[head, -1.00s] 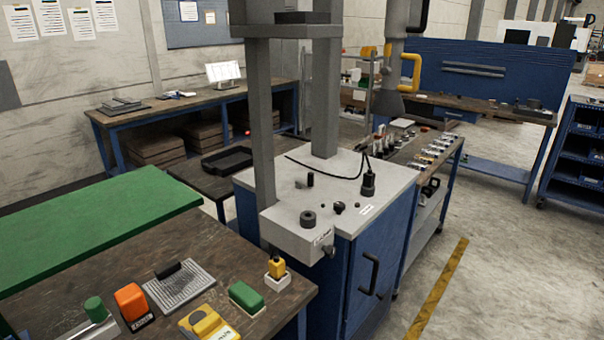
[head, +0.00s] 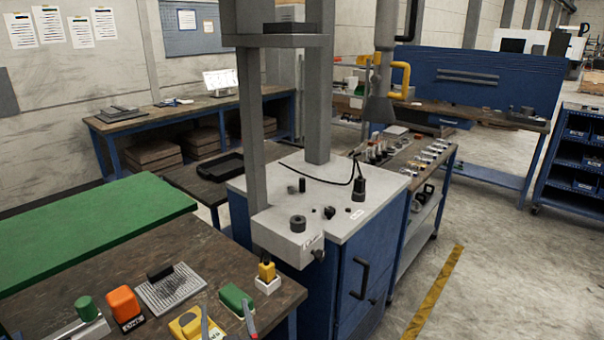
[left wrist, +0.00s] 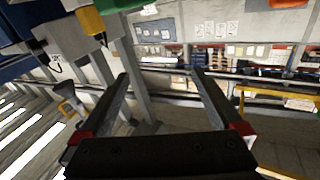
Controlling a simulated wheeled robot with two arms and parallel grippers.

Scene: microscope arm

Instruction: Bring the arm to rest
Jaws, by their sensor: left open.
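A grey upright tube (head: 382,60) with a yellow handle (head: 400,80) hangs in the head view above the far parts bench. Grey posts (head: 318,90) rise from a blue cabinet (head: 345,265) with a light top; a dark crosspiece joins them near the picture's top. I cannot tell which of these is the task's arm. My left gripper (head: 227,322) shows only its two fingertips at the bottom edge of the head view, open over the near bench. In the left wrist view its open fingers (left wrist: 160,73) have nothing between them. My right gripper is not in view.
A green-topped table (head: 95,225) is at left. Floor is clear at right.

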